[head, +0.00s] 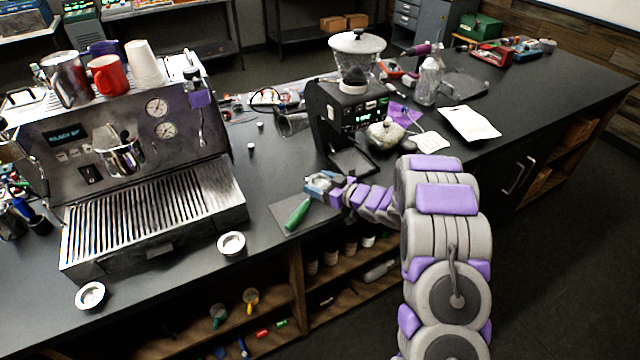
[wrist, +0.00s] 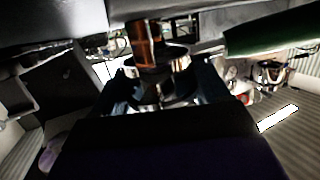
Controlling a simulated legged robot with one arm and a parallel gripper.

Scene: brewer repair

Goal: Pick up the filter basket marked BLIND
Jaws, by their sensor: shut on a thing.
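Two small round metal filter baskets with pale insides lie on the counter in front of the espresso machine. One (head: 231,243) is near the right end of the drip tray and the other (head: 91,295) is at the front left. I cannot read a mark on either. My gripper (head: 318,186) is above the dark mat, right of both baskets. In the wrist view my gripper (wrist: 168,92) is shut on a round, shiny metal piece (wrist: 172,62). A copper-brown cylinder (wrist: 143,45) shows against it. I cannot tell whether the held piece is a basket.
A green-handled tool (head: 298,214) lies on the mat (head: 282,207) beside my gripper. The espresso machine (head: 150,135) fills the left, and the grinder (head: 345,115) stands behind my gripper. Open shelves lie below the counter's front edge.

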